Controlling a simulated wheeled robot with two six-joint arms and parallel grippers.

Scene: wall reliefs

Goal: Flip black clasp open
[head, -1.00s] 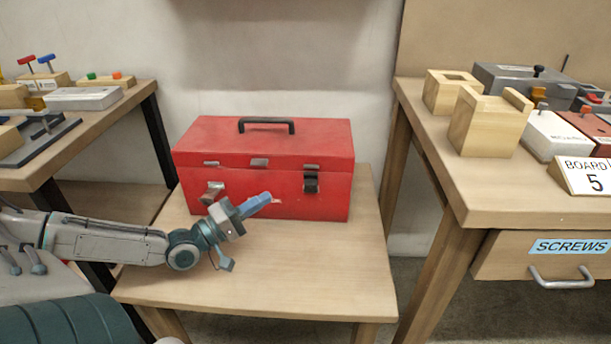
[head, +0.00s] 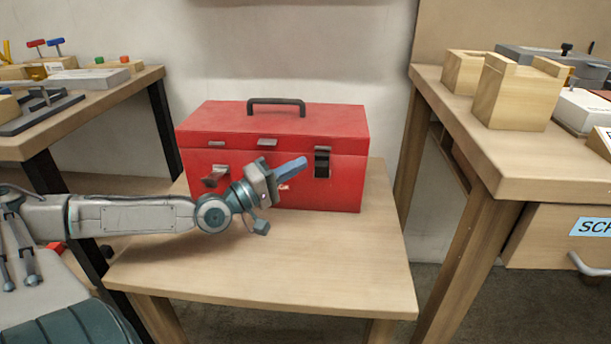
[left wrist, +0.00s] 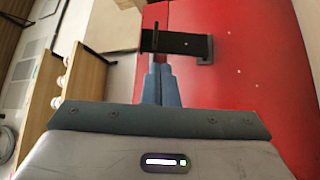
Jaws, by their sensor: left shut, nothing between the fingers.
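The red toolbox (head: 250,120) stands on a small wooden table with its lid down. The black clasp (head: 322,163) is on the right of its front and appears upright against the box. In the left wrist view the black clasp (left wrist: 182,43) lies just beyond the fingertips. My left gripper (head: 298,163) is shut and empty, its blue fingers pointing at the clasp from the left. The shut fingers also show in the left wrist view (left wrist: 159,80). They are very close to the clasp; I cannot tell whether they touch. My right gripper is not in view.
The small wooden table (head: 270,265) is clear in front of the box. A bench with wooden blocks (head: 517,92) stands at right, another bench (head: 90,100) at left.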

